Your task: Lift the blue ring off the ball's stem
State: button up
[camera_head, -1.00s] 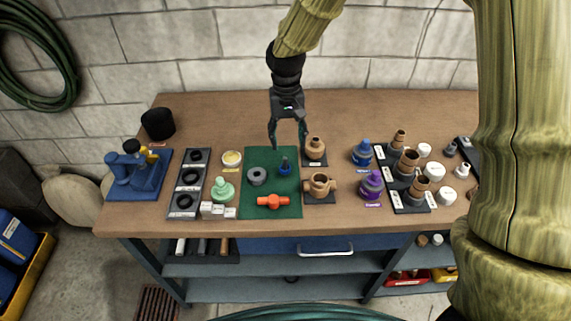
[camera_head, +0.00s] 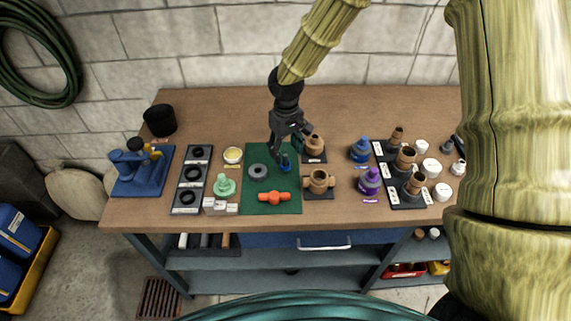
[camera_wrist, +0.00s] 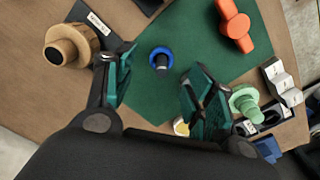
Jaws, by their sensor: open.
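The blue ring (camera_wrist: 161,53) sits around the base of the dark stem of the ball (camera_wrist: 161,62) on the green mat (camera_wrist: 190,45). In the head view the ring (camera_head: 285,169) is small, on the mat's right part, partly behind my fingers. My gripper (camera_wrist: 155,90) is open and empty, with teal finger pads. In the wrist view the stem shows between and beyond the two fingertips. In the head view my gripper (camera_head: 285,150) is tilted and close over the stem. I cannot tell whether a finger touches it.
On the mat are a grey ring (camera_head: 258,171) and an orange valve handle (camera_head: 273,197). Brown fittings (camera_head: 318,181) (camera_head: 314,146) stand just right of the mat. A green fitting (camera_head: 224,186) and white blocks (camera_head: 219,206) stand left.

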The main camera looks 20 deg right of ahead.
aim_at(285, 155)
jog(key=shift+a+f+p, duration=0.1)
jog(key=shift+f+p, duration=1.15)
jog(key=shift+f, duration=1.4)
jog(key=shift+c, duration=0.5)
jog(key=c, duration=0.7)
